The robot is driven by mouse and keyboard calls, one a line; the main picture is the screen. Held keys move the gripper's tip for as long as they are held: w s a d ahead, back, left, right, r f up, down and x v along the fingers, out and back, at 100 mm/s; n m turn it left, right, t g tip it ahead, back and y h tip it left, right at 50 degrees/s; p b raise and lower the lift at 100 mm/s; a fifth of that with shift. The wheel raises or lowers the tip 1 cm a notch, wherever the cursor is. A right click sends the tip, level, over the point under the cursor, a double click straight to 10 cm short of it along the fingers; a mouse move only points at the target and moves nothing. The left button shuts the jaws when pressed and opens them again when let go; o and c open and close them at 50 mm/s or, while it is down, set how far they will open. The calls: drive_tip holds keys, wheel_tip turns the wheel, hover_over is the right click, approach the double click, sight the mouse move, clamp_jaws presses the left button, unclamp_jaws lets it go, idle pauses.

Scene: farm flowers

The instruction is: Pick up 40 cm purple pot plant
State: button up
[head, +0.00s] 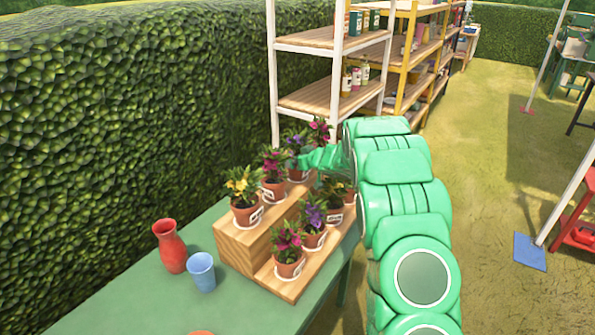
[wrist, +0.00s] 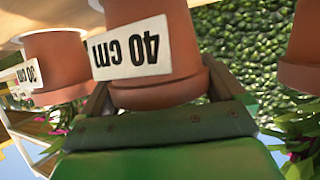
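In the wrist view, which is upside down, a terracotta pot (wrist: 155,30) with a white "40 cm" label (wrist: 131,48) sits between the two fingers of my gripper (wrist: 160,90). The fingers are spread wide, one on each side of the pot's rim. I see little or no gap at the rim and cannot tell whether they press on it. The pot's flower colour is hidden there. In the head view my arm reaches over the back of the stepped wooden stand (head: 238,250) and hides part of the plants. A purple-flowered plant (head: 313,217) stands on the lower front step.
Other potted plants stand close by: yellow (head: 243,184), magenta (head: 287,240) and red-pink (head: 272,162). A neighbouring pot (wrist: 55,62) is left in the wrist view. A red vase (head: 171,248) and blue cup (head: 202,272) stand on the green table (head: 130,300). Shelves (head: 320,95) and a hedge (head: 120,120) lie behind.

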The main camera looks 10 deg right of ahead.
drive_tip(key=c, duration=0.8)
drive_tip(key=shift+r, duration=0.45)
wheel_tip(320, 180, up, 2)
drive_tip(key=shift+r, duration=0.15)
drive_tip(key=s+r, duration=0.3)
drive_tip(key=s, duration=0.1)
drive_tip(key=s+r, duration=0.3)
drive_tip(key=s, duration=0.2)
drive_tip(key=s+r, duration=0.4)
drive_tip(key=s, duration=0.1)
drive_tip(key=shift+a, duration=0.3)
